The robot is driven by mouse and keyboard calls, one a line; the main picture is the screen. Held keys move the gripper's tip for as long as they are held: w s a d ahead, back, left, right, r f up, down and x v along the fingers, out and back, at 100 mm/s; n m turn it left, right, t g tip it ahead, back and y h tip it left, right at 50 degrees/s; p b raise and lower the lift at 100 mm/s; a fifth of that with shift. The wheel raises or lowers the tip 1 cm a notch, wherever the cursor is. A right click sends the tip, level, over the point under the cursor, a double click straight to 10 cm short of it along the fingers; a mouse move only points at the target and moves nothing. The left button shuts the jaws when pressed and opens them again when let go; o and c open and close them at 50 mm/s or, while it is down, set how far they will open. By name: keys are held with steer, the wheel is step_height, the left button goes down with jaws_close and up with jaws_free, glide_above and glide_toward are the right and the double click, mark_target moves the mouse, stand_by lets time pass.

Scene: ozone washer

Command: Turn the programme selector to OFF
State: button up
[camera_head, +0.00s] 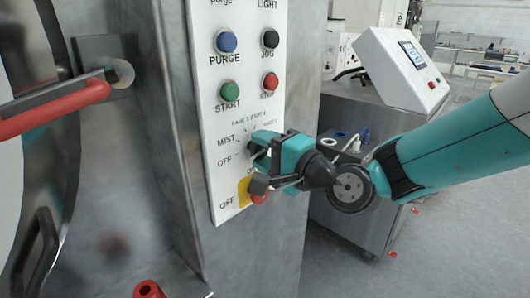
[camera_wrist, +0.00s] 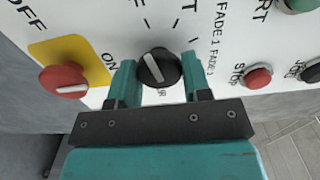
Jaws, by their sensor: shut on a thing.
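The programme selector is a black round knob (camera_wrist: 161,68) with a white pointer line, on a white control panel (camera_head: 226,190). My gripper (camera_head: 265,146) reaches it from the right in the head view and mostly hides it. In the wrist view, my gripper (camera_wrist: 157,72) has one teal finger on each side of the knob, shut on it. The pointer line slants up and slightly left there, roughly toward the leftmost tick mark. The label at that tick is out of the wrist view. In the head view, MIST and OFF labels stand left of the knob.
Below the selector, a red switch on a yellow plate (camera_head: 243,192) sits close to my gripper; the red switch knob (camera_wrist: 64,82) shows in the wrist view. Green START (camera_head: 230,91) and red STOP (camera_head: 268,87) buttons are above. A red-handled door lever (camera_head: 55,108) is left.

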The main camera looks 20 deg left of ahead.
steer(key=o, duration=0.9)
steer(key=shift+b+v, duration=3.65)
steer(key=shift+v, duration=5.1)
steer(key=shift+s+a, duration=0.1)
